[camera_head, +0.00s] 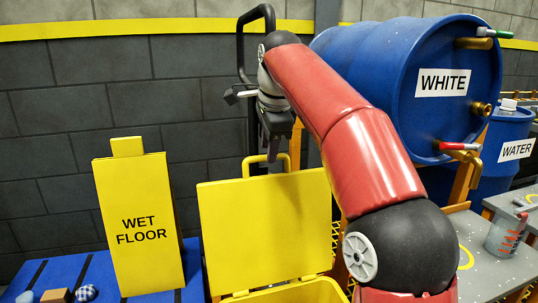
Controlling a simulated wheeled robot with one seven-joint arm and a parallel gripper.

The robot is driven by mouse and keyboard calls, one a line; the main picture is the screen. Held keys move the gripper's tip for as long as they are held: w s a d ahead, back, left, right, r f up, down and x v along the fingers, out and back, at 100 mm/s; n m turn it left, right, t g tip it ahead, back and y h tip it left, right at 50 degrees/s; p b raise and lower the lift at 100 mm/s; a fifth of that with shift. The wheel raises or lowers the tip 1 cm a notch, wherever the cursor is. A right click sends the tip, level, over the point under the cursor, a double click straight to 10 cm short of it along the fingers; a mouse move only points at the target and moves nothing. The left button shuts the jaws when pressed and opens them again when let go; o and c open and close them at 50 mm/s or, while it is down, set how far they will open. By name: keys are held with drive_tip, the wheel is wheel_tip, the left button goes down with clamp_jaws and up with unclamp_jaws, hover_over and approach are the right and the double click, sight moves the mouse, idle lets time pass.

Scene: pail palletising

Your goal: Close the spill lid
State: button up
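The yellow spill lid (265,228) stands open, upright, at the back of a yellow bin (285,292) at the bottom centre. A yellow handle (247,163) sticks up from the lid's top edge. My gripper (274,148) hangs above and behind that edge, close to the handle; whether they touch cannot be told.
A yellow wet floor sign (140,225) stands left on a blue slatted surface (75,275) with small objects. A blue drum labelled WHITE (400,75) lies at the upper right. A WATER container (508,150) and a measuring cup (504,235) are at the right.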

drive_tip(key=shift+w+f, duration=0.25)
drive_tip(key=shift+f, duration=0.4)
clamp_jaws()
drive_tip(key=shift+s, duration=0.1)
